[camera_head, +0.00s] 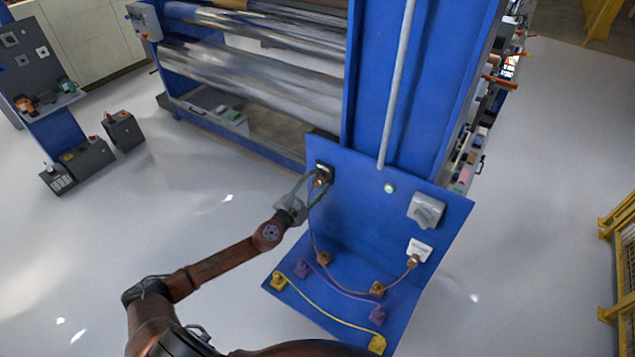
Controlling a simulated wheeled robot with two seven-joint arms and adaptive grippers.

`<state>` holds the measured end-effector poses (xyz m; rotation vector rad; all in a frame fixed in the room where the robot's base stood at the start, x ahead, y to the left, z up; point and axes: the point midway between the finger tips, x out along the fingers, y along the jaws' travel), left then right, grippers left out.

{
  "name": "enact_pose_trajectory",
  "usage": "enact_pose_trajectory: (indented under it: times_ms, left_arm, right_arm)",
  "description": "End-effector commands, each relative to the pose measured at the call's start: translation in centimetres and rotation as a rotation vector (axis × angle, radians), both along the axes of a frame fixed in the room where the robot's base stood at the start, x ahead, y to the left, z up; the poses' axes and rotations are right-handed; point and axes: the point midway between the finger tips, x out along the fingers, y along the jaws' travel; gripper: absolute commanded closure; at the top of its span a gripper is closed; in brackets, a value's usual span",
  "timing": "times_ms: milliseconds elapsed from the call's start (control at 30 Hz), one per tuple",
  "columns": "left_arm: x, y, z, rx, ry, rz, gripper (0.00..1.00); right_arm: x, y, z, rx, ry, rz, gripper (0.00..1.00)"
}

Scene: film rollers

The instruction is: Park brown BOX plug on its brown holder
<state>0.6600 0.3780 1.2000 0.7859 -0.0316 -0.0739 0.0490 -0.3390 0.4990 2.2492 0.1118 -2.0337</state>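One brown plug (318,183) is at the black socket (324,168) on the upright blue panel. My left gripper (313,186) is at this plug, its fingers on either side of it. The view is too small to tell whether they touch it. The other brown plug (412,262) sits at the white socket (420,247) on the right. A brown cable (314,235) hangs between the plugs. Two brown holders show on the sloping blue shelf, one on the left (324,259) and one on the right (377,289). My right gripper is out of view.
A purple cable (340,289) and a yellow cable (325,314) lie on the shelf with their end plugs. A grey switch (426,210) and a pale button (389,188) are on the panel. Large rollers (260,75) stand behind.

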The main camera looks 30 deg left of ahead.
Motion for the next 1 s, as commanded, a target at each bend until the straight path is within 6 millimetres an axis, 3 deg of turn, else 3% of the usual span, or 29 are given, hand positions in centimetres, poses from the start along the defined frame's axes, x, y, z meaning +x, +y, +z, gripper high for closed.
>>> enact_pose_trajectory:
  times_ms: [567, 700, 733, 1000]
  left_arm:
    - [0.0, -0.01, 0.01, -0.001, 0.0, 0.0, 1.0]
    - [0.0, -0.01, 0.01, -0.001, 0.0, 0.0, 1.0]
    - [0.01, -0.01, 0.01, -0.001, 0.0, 0.0, 0.7]
    - [0.0, -0.01, 0.01, -0.001, 0.0, 0.0, 0.51]
  right_arm:
    - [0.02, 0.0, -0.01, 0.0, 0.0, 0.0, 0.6]
    - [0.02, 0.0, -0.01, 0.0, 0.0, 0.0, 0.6]
    - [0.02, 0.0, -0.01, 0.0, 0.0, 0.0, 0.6]
    - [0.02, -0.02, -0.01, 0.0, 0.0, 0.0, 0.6]
